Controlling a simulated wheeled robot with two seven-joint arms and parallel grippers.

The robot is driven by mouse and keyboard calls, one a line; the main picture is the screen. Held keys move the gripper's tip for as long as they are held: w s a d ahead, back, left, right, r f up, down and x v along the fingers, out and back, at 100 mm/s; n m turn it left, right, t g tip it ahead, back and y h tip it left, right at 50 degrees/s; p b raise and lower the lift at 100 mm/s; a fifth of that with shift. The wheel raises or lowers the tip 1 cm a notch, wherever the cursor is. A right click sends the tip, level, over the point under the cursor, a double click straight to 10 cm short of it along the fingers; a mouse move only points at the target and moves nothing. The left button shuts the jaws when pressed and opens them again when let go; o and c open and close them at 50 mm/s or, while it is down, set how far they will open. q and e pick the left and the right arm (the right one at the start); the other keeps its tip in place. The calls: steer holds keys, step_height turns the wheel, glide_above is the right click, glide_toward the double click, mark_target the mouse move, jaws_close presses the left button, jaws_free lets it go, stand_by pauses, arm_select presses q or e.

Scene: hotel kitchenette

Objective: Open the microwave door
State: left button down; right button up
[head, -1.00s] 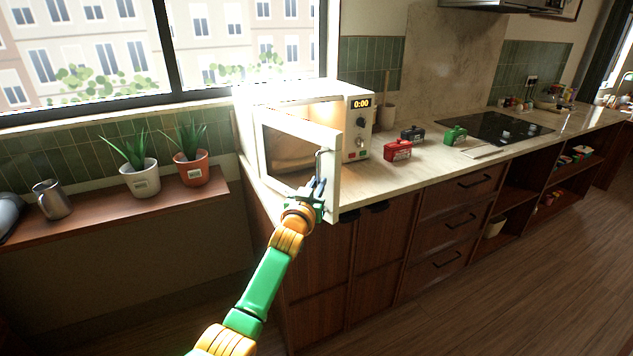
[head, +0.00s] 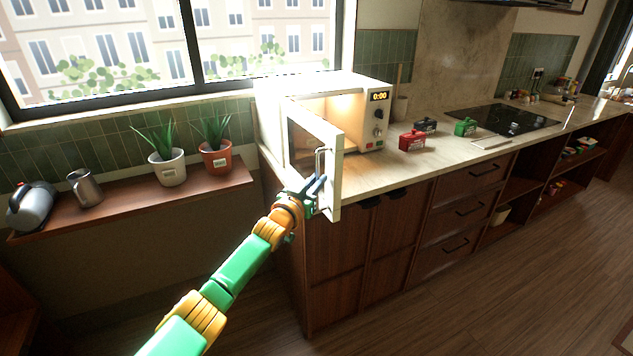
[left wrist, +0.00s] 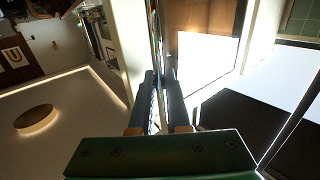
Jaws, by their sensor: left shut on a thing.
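The white microwave (head: 350,97) stands on the counter's left end, its panel reading 0:00. Its door (head: 334,160) is hinged at the left and stands well open, swung out toward me past the counter's front edge. The lit cavity shows behind it. My left gripper (head: 315,186) is shut on the door handle (head: 319,163), the upright bar near the door's free edge. In the left wrist view the two dark fingers (left wrist: 163,100) close around the handle, with the door (left wrist: 205,45) beside them. My right gripper is not in view.
Red (head: 412,140), black (head: 426,125) and green (head: 465,127) small items stand on the counter right of the microwave. A cooktop (head: 505,119) lies farther right. A shelf (head: 120,205) at left holds potted plants, a metal jug (head: 86,188) and a kettle (head: 32,206). The floor in front is clear.

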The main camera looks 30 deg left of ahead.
arm_select(q)
steer(key=shift+r, duration=0.2)
steer(key=c, duration=1.2)
jaws_free()
steer(key=shift+a, duration=0.15)
steer(key=shift+o, duration=0.2)
steer(key=shift+a+f, duration=0.15)
steer(key=shift+d, duration=0.2)
steer(key=s, duration=0.7)
